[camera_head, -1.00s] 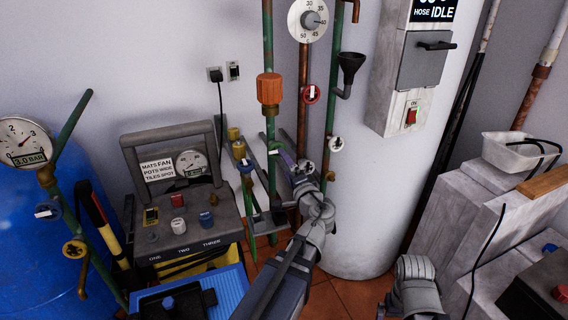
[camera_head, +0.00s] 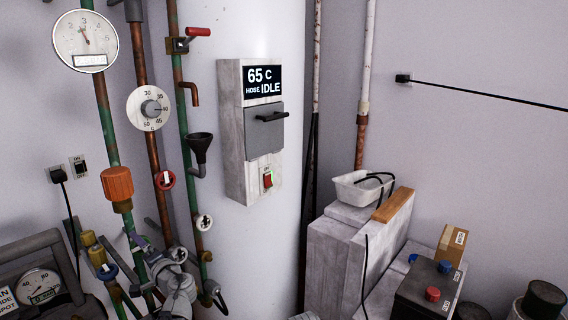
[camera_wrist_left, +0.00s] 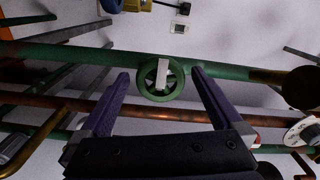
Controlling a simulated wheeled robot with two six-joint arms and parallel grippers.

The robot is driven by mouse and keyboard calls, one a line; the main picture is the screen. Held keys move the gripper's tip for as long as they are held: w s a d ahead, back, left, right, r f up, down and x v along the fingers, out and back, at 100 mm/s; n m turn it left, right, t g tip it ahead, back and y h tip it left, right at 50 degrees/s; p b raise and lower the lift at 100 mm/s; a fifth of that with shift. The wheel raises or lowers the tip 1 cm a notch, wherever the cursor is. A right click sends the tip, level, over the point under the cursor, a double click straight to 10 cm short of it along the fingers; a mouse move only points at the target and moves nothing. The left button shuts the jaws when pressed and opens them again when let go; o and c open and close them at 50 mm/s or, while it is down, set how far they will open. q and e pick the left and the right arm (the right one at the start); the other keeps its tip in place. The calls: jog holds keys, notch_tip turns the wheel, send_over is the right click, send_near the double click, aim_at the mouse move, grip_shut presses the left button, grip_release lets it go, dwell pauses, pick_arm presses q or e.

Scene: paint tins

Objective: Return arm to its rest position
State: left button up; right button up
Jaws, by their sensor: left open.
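A green round valve wheel (camera_wrist_left: 148,88) with a pale handle lies on a green pipe between the fingertips. I see nothing gripped, and I cannot tell whether the fingers touch the wheel. My right gripper is not in view.
A white tank (camera_head: 285,60) stands behind the pipes, with a control box (camera_head: 233,150) reading 65 C and IDLE. Grey blocks (camera_head: 330,260) carry a white tray (camera_head: 352,190).

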pick_arm(q)
jog(key=shift+s, duration=0.1)
dwell(0.4)
jog(key=v, duration=0.7)
jog(key=w+a+m, duration=0.5)
jog(key=m, duration=1.3)
jog(key=shift+r, duration=0.2)
jog(key=shift+s, duration=0.15)
